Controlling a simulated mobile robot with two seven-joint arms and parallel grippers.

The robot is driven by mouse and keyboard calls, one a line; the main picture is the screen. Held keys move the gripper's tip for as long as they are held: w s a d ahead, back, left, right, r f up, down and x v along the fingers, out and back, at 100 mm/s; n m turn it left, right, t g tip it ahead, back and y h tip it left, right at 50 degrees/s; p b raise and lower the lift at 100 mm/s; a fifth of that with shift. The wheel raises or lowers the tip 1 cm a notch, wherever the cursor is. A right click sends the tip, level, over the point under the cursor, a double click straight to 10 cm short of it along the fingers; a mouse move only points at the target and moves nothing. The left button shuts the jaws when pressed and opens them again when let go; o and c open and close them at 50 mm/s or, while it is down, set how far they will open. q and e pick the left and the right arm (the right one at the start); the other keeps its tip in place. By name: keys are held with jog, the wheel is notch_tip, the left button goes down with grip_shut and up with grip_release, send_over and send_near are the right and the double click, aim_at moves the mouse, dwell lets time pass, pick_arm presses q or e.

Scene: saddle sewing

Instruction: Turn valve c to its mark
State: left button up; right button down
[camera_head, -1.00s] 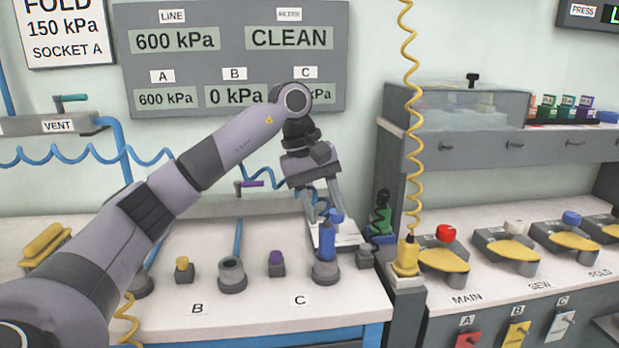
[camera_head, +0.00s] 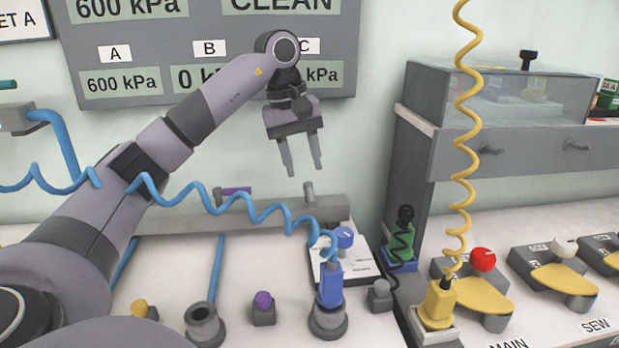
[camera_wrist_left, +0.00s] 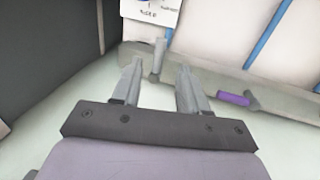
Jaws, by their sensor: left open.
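A purple-handled valve lever (camera_head: 236,191) is on the grey rail at the back of the bench. It also shows in the wrist view (camera_wrist_left: 233,98). A grey post (camera_head: 309,190) stands on the rail's right part, and it shows between my fingers in the wrist view (camera_wrist_left: 159,58). No readable label tells which one is valve c, and I see no mark. My left gripper (camera_head: 305,171) is open and empty, pointing down above the rail's right part, apart from the purple lever. The C readout (camera_head: 322,75) is partly hidden by my arm. My right gripper is not in view.
A blue plug (camera_head: 330,287) with a coiled blue hose stands in the front right socket. A purple peg (camera_head: 263,308) and an empty socket (camera_head: 203,324) are left of it. A green connector (camera_head: 401,243) and a yellow plug with coiled hose (camera_head: 438,303) stand to the right.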

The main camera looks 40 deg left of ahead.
aim_at(310, 195)
pick_arm(q)
jog(key=f, duration=0.2)
jog(key=w+f, duration=0.1)
jog(key=f, duration=0.3)
jog(key=shift+w+d+f+b, duration=0.1)
jog(key=shift+w+f+b, duration=0.15)
jog(key=shift+f+b, duration=0.15)
grip_shut()
